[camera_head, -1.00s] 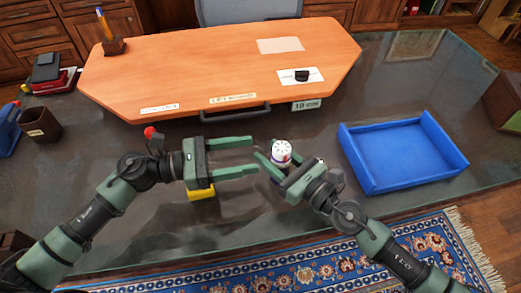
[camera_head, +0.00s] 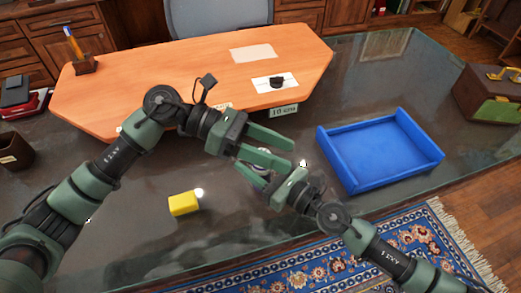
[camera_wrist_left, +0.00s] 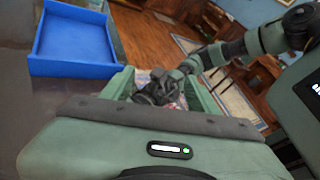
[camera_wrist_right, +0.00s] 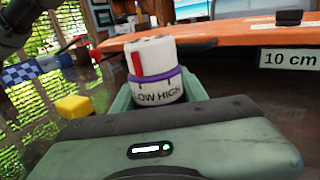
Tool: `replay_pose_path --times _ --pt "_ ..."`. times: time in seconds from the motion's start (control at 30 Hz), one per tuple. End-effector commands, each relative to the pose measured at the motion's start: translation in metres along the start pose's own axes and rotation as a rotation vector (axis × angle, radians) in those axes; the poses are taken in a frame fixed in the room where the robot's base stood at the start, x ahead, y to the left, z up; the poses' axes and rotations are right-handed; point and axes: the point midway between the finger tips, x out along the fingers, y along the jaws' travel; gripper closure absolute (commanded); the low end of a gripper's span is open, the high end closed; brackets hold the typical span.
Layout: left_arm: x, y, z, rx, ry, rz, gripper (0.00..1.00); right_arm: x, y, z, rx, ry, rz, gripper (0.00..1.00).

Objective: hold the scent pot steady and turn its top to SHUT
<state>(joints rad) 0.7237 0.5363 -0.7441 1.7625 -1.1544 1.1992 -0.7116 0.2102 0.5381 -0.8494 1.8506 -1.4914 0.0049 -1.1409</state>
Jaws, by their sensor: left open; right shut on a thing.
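The scent pot (camera_wrist_right: 156,72) stands between the fingers of my right gripper in the right wrist view. It has a white top with a red mark, a purple ring, and a white base lettered LOW and HIGH. My right gripper (camera_head: 254,172) is shut on the base. The red mark is at the left of the top, and I see no SHUT label. In the head view my left gripper (camera_head: 291,153) is open, its fingers pointing right, and it covers most of the pot. The left wrist view shows its fingers apart, with my right arm beyond them.
A yellow block (camera_head: 184,204) lies on the dark desktop, left of the grippers. A blue tray (camera_head: 352,179) stands to the right. An orange board (camera_head: 150,86) with a 10 cm label (camera_head: 284,111) lies behind. A patterned rug (camera_head: 300,262) is below the desk's front edge.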

Motion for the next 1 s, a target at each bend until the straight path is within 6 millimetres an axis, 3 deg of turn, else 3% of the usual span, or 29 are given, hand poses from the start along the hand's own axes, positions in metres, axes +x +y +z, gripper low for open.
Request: replay_pose_path --times 0.1,0.23,0.37,0.5,0.8,1.0 --pt "0.015 -0.006 0.013 -0.067 0.217 -0.032 0.40 0.000 0.000 0.000 0.000 0.000 0.000 1.00" --pt "0.019 -0.006 0.018 -0.163 0.477 0.023 0.40 0.000 0.000 0.000 0.000 0.000 0.000 1.00" --pt "0.007 0.000 0.024 -0.263 0.726 0.177 0.40 0.000 0.000 0.000 0.000 0.000 0.000 1.00" --pt "-0.017 0.009 0.036 -0.357 0.923 0.408 0.40 0.000 0.000 0.000 0.000 0.000 0.000 1.00" --pt "-0.054 0.018 0.057 -0.460 1.070 0.735 0.40 0.000 0.000 0.000 0.000 0.000 0.000 1.00" --pt "-0.051 0.024 0.039 -0.469 1.076 0.751 0.40 0.000 0.000 0.000 0.000 0.000 0.000 1.00"
